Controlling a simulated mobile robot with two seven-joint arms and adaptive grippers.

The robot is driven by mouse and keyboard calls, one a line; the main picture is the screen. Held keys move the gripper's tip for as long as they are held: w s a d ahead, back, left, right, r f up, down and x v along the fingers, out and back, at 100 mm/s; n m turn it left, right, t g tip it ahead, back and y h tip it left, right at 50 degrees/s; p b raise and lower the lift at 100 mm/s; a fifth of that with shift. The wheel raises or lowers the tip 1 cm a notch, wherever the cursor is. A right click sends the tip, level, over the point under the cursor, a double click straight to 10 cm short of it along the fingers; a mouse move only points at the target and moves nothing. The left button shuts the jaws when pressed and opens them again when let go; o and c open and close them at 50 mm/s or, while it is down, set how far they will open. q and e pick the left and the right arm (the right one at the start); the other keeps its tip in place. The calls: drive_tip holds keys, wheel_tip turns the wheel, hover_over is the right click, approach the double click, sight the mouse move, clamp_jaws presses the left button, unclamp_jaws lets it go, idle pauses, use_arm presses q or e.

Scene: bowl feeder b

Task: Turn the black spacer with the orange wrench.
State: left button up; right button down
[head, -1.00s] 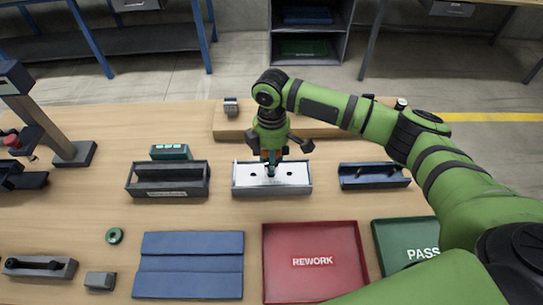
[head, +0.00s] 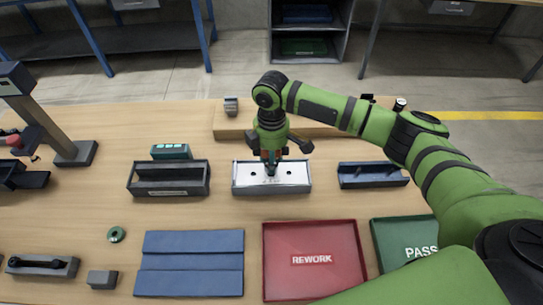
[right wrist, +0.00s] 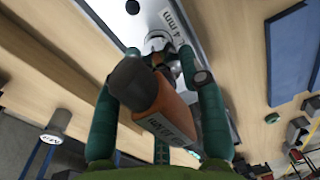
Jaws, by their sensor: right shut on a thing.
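My right gripper (head: 269,166) is shut on the orange wrench (right wrist: 172,112) above the pale fixture plate (head: 243,183). In the right wrist view the wrench has a dark end cap and a printed label, and its bright metal head lies down at the plate between the teal fingers (right wrist: 160,95). The plate (right wrist: 197,20) carries a "4 mm" marking and a dark round spot near its edge. I cannot make out the black spacer; the wrench and fingers cover the plate's middle. My left gripper is out of view.
A red REWORK tray (head: 361,240) and a green PASS tray (head: 378,240) lie in front. A dark open box (head: 168,190) stands left of the fixture and a dark blue holder (head: 372,182) right. A green ring (head: 116,228) and blue mat (head: 190,262) lie front left.

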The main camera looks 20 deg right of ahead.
drive_tip(key=shift+f, duration=0.85)
idle(0.4)
drive_tip(key=shift+r+m+p, duration=0.15)
drive_tip(key=shift+m+p, duration=0.95)
idle(0.3)
drive_tip(key=shift+n+p, duration=0.35)
drive_tip(key=shift+n, duration=0.25)
